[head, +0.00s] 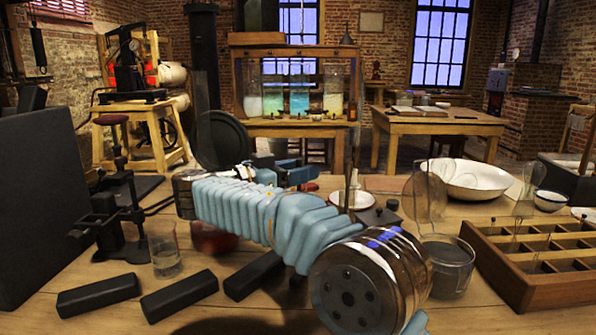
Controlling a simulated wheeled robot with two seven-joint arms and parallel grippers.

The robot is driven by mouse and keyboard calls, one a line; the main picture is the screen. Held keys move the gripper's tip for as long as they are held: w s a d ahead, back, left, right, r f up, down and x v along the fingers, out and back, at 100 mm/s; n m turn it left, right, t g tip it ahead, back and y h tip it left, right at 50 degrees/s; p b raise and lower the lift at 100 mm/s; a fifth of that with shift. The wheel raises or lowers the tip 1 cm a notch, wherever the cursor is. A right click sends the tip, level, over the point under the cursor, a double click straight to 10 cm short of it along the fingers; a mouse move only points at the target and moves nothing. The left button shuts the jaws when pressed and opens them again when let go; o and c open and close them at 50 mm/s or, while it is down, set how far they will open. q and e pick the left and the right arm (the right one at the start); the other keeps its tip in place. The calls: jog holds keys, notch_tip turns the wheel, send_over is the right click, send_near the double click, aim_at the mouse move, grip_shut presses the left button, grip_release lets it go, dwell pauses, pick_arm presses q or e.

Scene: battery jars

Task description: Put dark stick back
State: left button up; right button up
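Three dark sticks lie on the front of the wooden table: one at the left (98,295), one in the middle (180,295), and one (250,277) whose right part is hidden behind my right arm. My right arm, in a pale blue ribbed sleeve, crosses the middle of the view. The blue and dark parts of what seems to be my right gripper (293,174) show behind the sleeve, beyond the sticks. Its fingertips are too small and too hidden to tell whether they are open or hold anything. My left gripper is not in view.
A glass beaker (164,255) and a black stand (110,222) are at the left, beside a large dark panel (45,200). A glass jar (447,265), a white bowl (468,180) and a wooden compartment tray (520,285) are at the right.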

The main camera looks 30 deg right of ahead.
jog(key=shift+r+p, duration=0.25)
jog(key=shift+p, duration=0.1)
jog(key=s+a+b, duration=0.1)
jog(key=a, duration=1.1)
jog(key=shift+b, duration=0.3)
jog(key=shift+f, duration=0.15)
